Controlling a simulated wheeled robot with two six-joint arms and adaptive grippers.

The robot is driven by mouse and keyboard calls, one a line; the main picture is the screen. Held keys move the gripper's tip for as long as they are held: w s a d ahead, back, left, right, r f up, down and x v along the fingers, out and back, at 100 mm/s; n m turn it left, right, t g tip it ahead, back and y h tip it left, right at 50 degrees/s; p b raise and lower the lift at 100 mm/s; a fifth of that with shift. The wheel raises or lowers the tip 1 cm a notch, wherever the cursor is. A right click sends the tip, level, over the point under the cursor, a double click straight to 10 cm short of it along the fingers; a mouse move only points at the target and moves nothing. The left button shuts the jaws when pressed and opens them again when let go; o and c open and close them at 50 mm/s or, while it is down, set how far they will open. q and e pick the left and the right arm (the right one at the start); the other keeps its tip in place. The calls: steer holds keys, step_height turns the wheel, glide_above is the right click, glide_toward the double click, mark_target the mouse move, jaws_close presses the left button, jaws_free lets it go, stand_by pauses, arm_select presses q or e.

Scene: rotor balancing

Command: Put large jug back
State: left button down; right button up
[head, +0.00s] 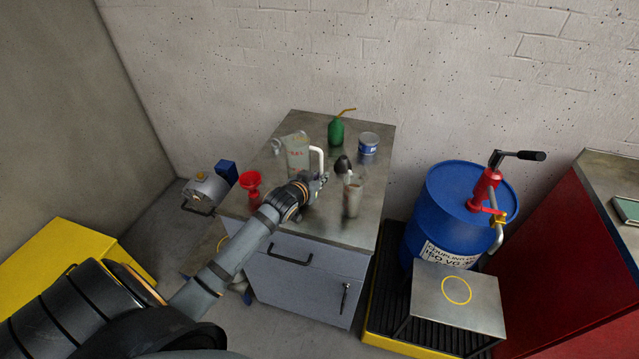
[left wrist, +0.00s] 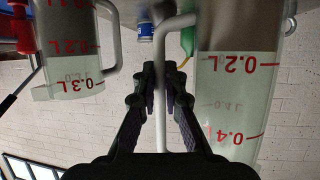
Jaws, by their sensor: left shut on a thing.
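The large jug (head: 298,155) is clear with red level marks and a pale handle (head: 318,158). It is at the left part of the grey bench top, and I cannot tell whether its base touches it. My left gripper (head: 318,181) is shut on that handle. In the left wrist view, which is upside down, the handle runs between the fingers (left wrist: 162,85) and the large jug (left wrist: 232,90) is at the right. A second marked jug (head: 352,198) stands to the right of my gripper; it also shows in the left wrist view (left wrist: 70,50). My right gripper is not in view.
A green oil can (head: 336,132), a blue-white tin (head: 368,143) and a dark-topped item (head: 343,164) are on the bench (head: 350,232). A red funnel (head: 250,181) is at its left edge. A blue drum (head: 450,200) with a red pump stands right.

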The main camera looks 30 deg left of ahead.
arm_select(q)
steer(key=shift+w+a+f, duration=0.15)
steer(key=shift+a+f, duration=0.05)
step_height(320, 180, down, 2)
steer(key=shift+f+p, duration=0.25)
steer(key=shift+p, duration=0.2)
steer(key=shift+w+f, duration=0.1)
steer(key=shift+f, duration=0.3)
steer(key=shift+f, duration=0.15)
steer(key=c, duration=1.4)
jaws_free()
steer(key=shift+c, duration=0.2)
